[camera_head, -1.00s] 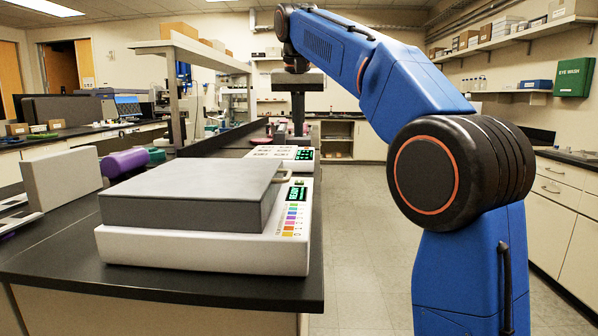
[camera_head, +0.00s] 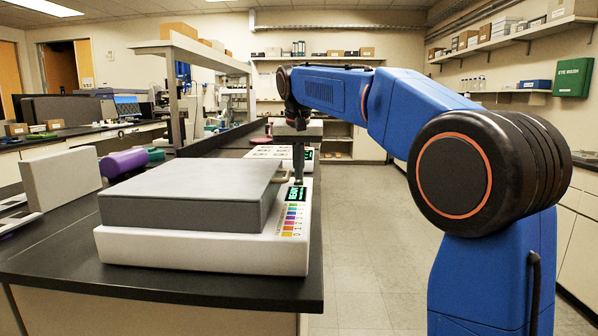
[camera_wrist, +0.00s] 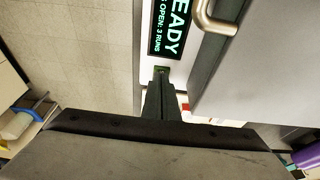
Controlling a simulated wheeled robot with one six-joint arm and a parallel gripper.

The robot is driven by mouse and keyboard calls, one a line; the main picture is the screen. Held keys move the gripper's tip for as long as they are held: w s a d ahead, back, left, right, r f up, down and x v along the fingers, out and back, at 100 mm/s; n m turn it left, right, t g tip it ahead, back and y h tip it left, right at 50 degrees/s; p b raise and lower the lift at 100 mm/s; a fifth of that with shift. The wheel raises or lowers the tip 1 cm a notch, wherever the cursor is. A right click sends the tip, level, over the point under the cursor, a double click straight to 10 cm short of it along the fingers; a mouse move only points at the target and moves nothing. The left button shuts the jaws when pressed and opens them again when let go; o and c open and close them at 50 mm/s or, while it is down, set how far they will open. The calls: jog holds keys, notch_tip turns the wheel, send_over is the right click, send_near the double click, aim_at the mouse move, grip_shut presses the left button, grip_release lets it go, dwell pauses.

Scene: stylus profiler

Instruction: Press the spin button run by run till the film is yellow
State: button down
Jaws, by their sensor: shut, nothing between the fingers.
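The white spin machine (camera_head: 200,250) stands on the near bench with a big grey lid (camera_head: 170,195) shut on top. Its green-lit display (camera_head: 296,195) is on the right strip, above a colour scale (camera_head: 291,218). In the wrist view the display (camera_wrist: 168,30) shows "READY" and a line ending "3 RUNS". My gripper (camera_head: 298,182) is shut and empty, pointing down just behind the display. Whether it touches is unclear. No film is in sight.
The lid's handle (camera_head: 282,173) rises close to my gripper; it also shows in the wrist view (camera_wrist: 212,18). A second white device (camera_head: 268,152) stands behind. A purple cylinder (camera_head: 124,162) and a grey panel (camera_head: 60,180) are at left. The aisle floor is free.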

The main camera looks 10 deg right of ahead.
jog(key=shift+f, duration=0.1)
jog(key=shift+s+f, duration=0.1)
jog(key=shift+f, duration=0.85)
jog(key=shift+r, duration=0.55)
jog(key=w+d+v, duration=0.1)
jog(key=v, duration=1.2)
jog(key=shift+a+r, duration=0.4)
jog(key=shift+r, duration=0.15)
jog(key=shift+s, duration=0.15)
